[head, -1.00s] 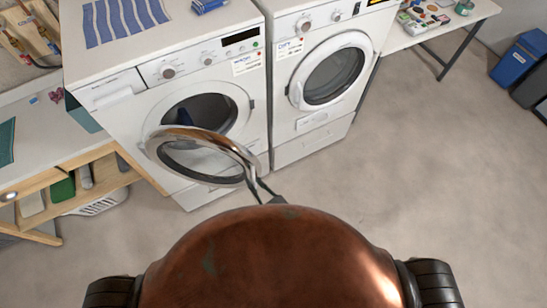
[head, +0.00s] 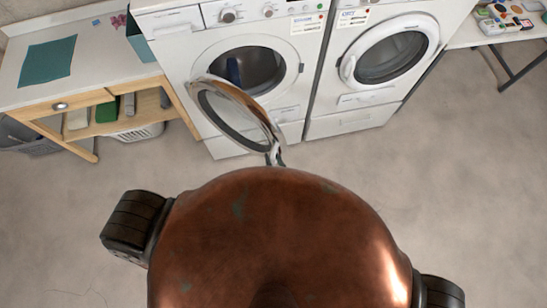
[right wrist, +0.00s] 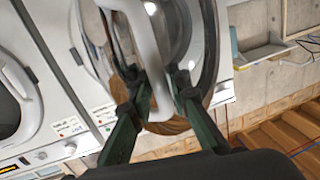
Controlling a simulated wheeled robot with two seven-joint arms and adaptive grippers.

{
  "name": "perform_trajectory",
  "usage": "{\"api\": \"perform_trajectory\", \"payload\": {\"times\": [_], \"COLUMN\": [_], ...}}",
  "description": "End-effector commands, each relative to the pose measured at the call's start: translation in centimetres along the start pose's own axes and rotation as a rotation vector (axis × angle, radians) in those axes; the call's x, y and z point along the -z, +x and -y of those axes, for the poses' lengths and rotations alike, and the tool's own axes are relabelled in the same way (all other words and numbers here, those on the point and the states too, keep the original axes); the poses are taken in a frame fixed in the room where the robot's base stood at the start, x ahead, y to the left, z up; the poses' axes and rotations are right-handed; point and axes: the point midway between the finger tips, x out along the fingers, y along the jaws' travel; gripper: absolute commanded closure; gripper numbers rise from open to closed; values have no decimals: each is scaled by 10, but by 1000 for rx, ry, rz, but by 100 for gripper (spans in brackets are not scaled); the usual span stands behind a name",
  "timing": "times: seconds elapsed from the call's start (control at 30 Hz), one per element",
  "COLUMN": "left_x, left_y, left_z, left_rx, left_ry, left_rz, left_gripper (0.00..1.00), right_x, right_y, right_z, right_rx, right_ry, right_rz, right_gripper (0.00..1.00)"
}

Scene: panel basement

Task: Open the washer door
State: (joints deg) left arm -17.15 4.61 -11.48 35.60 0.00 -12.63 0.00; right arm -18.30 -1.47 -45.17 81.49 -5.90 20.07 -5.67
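The washer (head: 245,50) is the left white machine in the head view. Its round door (head: 232,112), a chrome ring with dark glass, stands wide open, swung out from the left side of the opening. The drum opening (head: 250,72) is partly visible behind it. My right gripper (head: 273,152) is at the door's free edge. In the right wrist view, the green fingers of my right gripper (right wrist: 158,88) close on both sides of the white door handle (right wrist: 147,45), with the handle filling the gap. My left gripper is not in view.
A closed dryer (head: 380,65) stands right of the washer. A bench (head: 30,88) with a teal cloth, shelf and baskets is at the left. A table (head: 500,35) with small items is at the upper right. The concrete floor (head: 470,180) in front is clear.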

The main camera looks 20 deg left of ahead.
Motion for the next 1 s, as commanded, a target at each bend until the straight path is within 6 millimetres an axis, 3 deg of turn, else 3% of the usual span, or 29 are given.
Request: {"api": "perform_trajectory", "payload": {"times": [0.17,0.53,0.67,1.0], "left_x": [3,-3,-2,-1], "left_y": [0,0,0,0], "left_z": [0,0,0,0], "left_rx": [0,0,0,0], "left_ry": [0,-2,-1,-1], "left_rz": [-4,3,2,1], "left_gripper": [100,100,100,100], "right_x": [2,2,1,1], "right_y": [1,-5,-23,-92], "right_z": [0,1,0,0], "right_rx": [2,3,3,3], "right_ry": [-1,-1,-1,-3], "right_rz": [-3,-4,-2,-3], "right_gripper": [70,70,70,70]}}
